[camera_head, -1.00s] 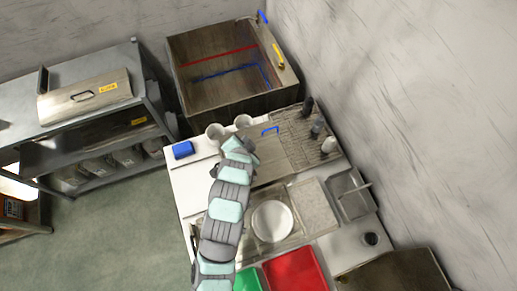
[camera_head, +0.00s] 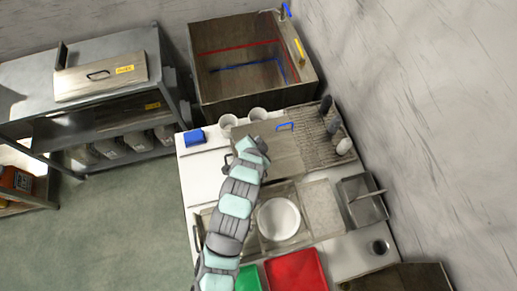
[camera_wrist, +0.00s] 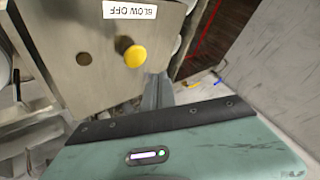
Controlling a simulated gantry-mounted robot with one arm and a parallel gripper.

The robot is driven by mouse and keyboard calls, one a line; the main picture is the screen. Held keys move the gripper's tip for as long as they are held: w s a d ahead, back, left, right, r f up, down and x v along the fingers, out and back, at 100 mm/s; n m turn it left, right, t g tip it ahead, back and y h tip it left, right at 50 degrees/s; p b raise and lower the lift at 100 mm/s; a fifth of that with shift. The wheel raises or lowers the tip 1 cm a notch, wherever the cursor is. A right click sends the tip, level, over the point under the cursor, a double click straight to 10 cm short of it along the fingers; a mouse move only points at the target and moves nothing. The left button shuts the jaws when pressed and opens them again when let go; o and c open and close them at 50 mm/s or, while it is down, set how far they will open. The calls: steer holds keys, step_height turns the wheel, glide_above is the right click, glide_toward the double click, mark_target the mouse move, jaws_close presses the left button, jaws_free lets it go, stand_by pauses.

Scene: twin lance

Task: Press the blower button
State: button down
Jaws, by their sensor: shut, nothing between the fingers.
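The yellow round blower button (camera_wrist: 134,54) sticks out from a metal box face (camera_wrist: 95,60) in the wrist view. A white label (camera_wrist: 130,10) above it reads "BLOW OFF" upside down. My gripper (camera_wrist: 158,85) is shut and empty, its grey fingers just to the right of and below the button in the picture. I cannot tell the depth gap, but no contact shows. The button cannot be made out there.
A plate (camera_head: 278,219), a blue block (camera_head: 194,137), a red tray (camera_head: 296,270) and a rack with bottles (camera_head: 315,135) lie around the arm. A wall (camera_head: 420,130) bounds the right side.

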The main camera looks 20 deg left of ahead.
steer(key=shift+f+b, duration=0.4)
steer(key=shift+f, duration=1.05)
steer(key=shift+f, duration=0.1)
stand_by(0.8)
steer(key=shift+f, duration=0.3)
steer(key=shift+f+b, duration=0.45)
steer(key=shift+f, duration=0.1)
stand_by(0.5)
steer(key=shift+r, duration=0.1)
steer(key=shift+r+p, duration=0.6)
steer(key=shift+r, duration=0.25)
steer(key=shift+r, duration=0.1)
steer(key=shift+r+p, duration=1.45)
steer(key=shift+r, duration=0.95)
